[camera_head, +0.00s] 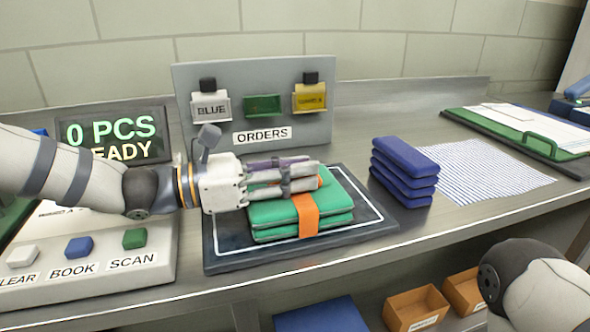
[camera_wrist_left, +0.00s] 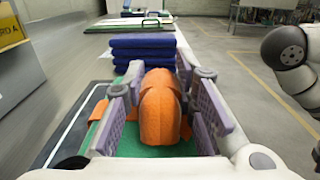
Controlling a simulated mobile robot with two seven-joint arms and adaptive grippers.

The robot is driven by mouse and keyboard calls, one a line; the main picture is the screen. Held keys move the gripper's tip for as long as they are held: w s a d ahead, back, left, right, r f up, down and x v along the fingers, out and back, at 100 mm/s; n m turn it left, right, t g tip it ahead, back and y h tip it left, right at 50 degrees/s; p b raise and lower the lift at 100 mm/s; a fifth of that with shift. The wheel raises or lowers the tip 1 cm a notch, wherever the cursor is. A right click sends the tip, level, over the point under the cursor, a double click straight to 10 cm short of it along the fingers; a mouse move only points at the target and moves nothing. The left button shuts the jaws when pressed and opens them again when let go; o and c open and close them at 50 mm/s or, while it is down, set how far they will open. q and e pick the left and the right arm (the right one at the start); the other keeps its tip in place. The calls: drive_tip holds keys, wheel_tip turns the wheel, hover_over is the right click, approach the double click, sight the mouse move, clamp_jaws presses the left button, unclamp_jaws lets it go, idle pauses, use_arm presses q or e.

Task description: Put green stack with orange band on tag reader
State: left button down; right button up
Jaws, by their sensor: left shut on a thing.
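The green stack (camera_head: 274,218) with its orange band (camera_head: 307,216) lies on the dark tag reader (camera_head: 222,252), inside the white outline. My left gripper (camera_head: 300,178) is over the stack, reaching in from the left. In the left wrist view, its fingers (camera_wrist_left: 160,115) are shut on an upright orange part of the band (camera_wrist_left: 159,110), with green (camera_wrist_left: 165,151) below it. The gripper hides the back of the stack. My right arm shows at the lower right of the head view, but its gripper is out of view.
A stack of blue pouches (camera_head: 403,170) stands right of the reader, beside a striped sheet (camera_head: 482,172). A display (camera_head: 116,135) reads "0 PCS READY". A button panel (camera_head: 95,275) is at the left. The orders board (camera_head: 240,125) stands behind. Small bins (camera_head: 417,306) are below the counter edge.

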use_arm(q)
drive_tip(key=shift+f, duration=0.1)
drive_tip(key=c, duration=1.3)
unclamp_jaws()
drive_tip(key=shift+a+r, duration=0.15)
drive_tip(key=shift+r, duration=0.05)
drive_tip(key=v, duration=1.1)
drive_tip(key=shift+s+a+p, duration=0.15)
drive_tip(key=shift+a+p, duration=0.2)
